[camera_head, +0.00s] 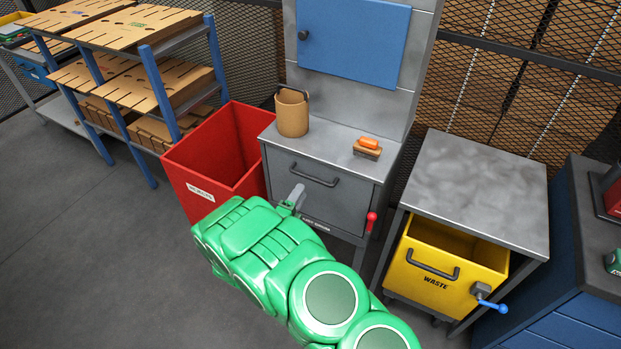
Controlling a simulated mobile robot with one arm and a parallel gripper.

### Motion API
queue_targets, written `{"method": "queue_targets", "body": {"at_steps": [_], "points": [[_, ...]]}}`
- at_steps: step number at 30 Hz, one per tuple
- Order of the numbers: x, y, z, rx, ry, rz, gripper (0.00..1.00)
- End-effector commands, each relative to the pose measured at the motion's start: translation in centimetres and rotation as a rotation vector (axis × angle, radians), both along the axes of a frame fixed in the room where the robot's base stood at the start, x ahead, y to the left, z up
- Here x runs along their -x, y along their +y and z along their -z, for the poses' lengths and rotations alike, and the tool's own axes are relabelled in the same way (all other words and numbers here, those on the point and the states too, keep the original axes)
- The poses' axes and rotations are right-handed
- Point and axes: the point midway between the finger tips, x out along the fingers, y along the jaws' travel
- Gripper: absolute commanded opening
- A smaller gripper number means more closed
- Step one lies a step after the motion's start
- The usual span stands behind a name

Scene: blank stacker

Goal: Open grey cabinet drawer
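The grey cabinet (341,151) stands in the middle of the camera_head view. Its grey drawer front (335,200) looks closed, flush with the cabinet body. A dark bar handle (314,175) runs across the upper part of the drawer front. My gripper (298,192) is at the end of my green arm, in front of the drawer's left side, a little below and left of the handle in the picture. Only a small grey part of the gripper shows, so its opening is hidden. No contact with the handle is visible. My arm hides the lower left of the cabinet.
A red bin (216,150) stands close on the cabinet's left. A brown pot (292,112) and an orange-handled brush (368,148) sit on top. A red-knobbed lever (371,220) sticks out at the right. A yellow waste bin (440,268) sits under a metal table (480,180).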

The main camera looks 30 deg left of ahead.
Motion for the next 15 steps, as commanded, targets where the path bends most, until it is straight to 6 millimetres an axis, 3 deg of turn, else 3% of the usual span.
{"method": "queue_targets", "body": {"at_steps": [8,15], "points": [[-0.7,0.0,0.8,-0.006,-0.031,0.015,0.37],[-3.0,-0.1,0.4,-0.007,-0.03,0.016,0.37]]}}
